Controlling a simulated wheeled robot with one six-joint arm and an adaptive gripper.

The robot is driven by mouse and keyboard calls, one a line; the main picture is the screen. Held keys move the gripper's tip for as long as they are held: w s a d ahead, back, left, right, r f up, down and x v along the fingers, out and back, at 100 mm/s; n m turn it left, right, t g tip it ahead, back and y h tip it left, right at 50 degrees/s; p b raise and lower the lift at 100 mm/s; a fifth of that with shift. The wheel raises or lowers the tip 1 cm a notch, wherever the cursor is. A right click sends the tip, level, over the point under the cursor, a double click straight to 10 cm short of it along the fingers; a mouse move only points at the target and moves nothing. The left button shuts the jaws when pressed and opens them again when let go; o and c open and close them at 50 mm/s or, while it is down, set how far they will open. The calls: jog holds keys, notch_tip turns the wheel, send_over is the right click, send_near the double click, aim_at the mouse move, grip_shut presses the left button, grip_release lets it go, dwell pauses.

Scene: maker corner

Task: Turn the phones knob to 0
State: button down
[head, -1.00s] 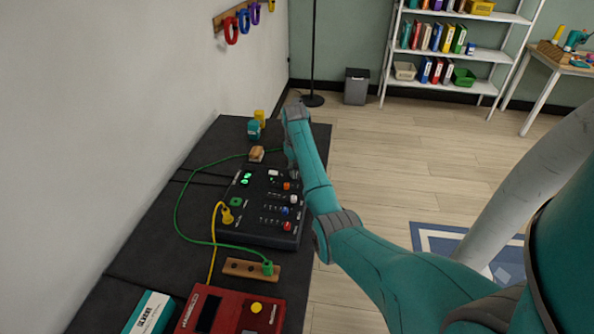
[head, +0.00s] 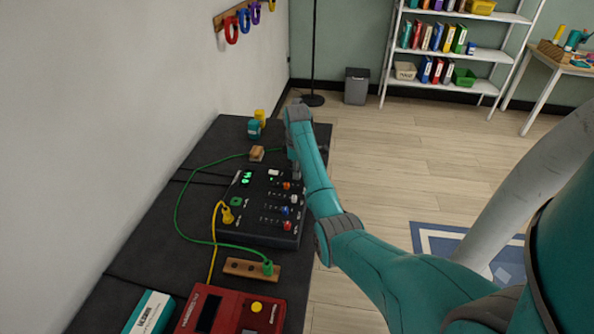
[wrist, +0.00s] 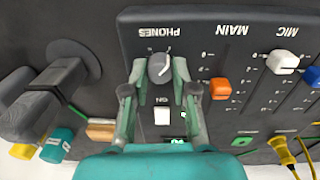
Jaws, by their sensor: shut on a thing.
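The phones knob (wrist: 159,68) is a small grey round knob under the PHONES label on the dark mixer console (head: 255,232). The console fills the upper part of the wrist view (wrist: 195,42). My gripper (wrist: 160,76) has one finger on each side of the knob and is shut on it. A pale mark shows on the knob's face, but its exact scale reading is too small to tell. In the head view my gripper (head: 296,170) is at the console's far right corner, where my arm hides the knob.
Beside the knob are an orange slider (wrist: 221,88), a white slider (wrist: 283,62) and a white ON button (wrist: 162,116). A grey stand-like object (wrist: 62,76) is left of the console. Yellow (head: 213,250) and green (head: 178,222) cables run to its left. A red box (head: 195,312) is nearer.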

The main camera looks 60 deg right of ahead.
jog(key=shift+n, duration=0.8)
jog(key=c, duration=0.9)
grip_release()
jog(key=shift+r, duration=0.15)
notch_tip(320, 180, up, 7)
jog(key=shift+a+r, duration=0.15)
